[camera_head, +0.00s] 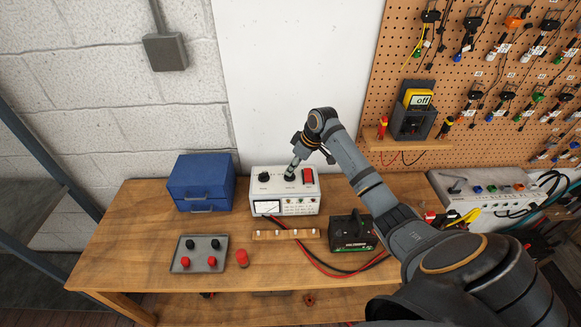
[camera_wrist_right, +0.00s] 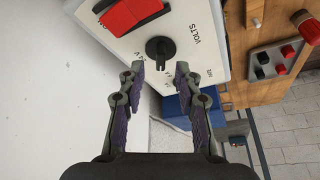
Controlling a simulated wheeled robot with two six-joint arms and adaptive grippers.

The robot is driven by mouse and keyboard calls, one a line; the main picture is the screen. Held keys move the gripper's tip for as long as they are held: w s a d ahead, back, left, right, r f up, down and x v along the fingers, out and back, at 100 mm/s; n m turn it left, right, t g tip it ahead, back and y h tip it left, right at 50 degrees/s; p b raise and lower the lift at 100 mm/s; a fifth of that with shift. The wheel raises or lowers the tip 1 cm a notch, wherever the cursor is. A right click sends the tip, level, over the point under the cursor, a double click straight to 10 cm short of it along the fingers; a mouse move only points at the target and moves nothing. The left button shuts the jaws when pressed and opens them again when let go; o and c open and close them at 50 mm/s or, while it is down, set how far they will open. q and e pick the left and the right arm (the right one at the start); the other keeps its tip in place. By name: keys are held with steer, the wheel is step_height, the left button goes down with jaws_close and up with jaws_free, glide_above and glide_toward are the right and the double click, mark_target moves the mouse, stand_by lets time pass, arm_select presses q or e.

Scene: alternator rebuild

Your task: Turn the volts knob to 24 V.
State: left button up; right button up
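The white power supply (camera_head: 285,203) stands on the bench against the wall. Its top face carries two black knobs and a red rocker switch (camera_head: 307,175). The volts knob (camera_wrist_right: 160,48) is black and round with a narrow pointer bar, beside the printed word VOLTS in the right wrist view. My left gripper is not in view.
A blue case (camera_head: 201,183) stands left of the supply. A grey tray (camera_head: 196,266) with red and black caps lies in front, with a red cap (camera_head: 242,258) beside it. A wooden strip (camera_head: 286,234) and a black unit (camera_head: 352,231) with cables sit close in front.

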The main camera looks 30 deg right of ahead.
steer(key=shift+x, duration=1.2)
steer(key=shift+f, duration=0.2)
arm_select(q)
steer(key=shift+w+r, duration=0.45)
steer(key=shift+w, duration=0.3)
arm_select(e)
jaws_close()
